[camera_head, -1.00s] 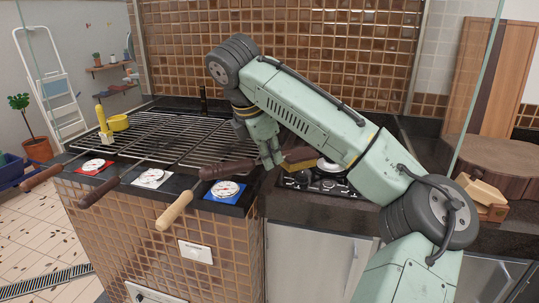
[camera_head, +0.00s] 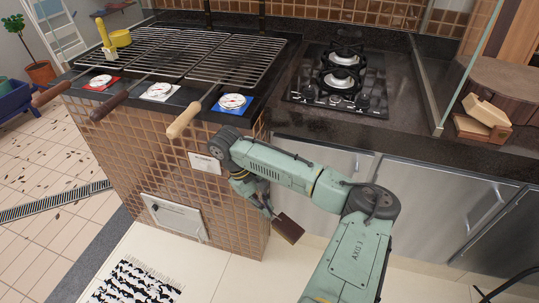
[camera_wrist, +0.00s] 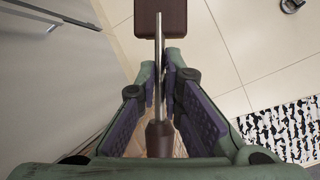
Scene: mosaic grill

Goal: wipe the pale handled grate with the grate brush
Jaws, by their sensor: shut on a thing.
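The pale handled grate (camera_head: 238,57) lies on the grill top, rightmost of the grates. Its pale wooden handle (camera_head: 184,122) sticks out past the front edge. My gripper (camera_head: 264,203) is low in front of the tiled grill base, well below the grate. In the wrist view my gripper (camera_wrist: 165,68) is shut on the thin metal rod of the grate brush (camera_wrist: 160,18). The brush's dark brown head is beyond the fingertips and its dark handle end is between the fingers. In the head view the brush (camera_head: 288,228) hangs over the floor. Its bristles cannot be made out.
Two dark-handled grates (camera_head: 165,50) lie to the left. Dial gauges on coloured cards (camera_head: 233,102) line the grill's front edge. A gas hob (camera_head: 340,80) stands to the right. A black-and-white rug (camera_head: 137,283) lies on the floor.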

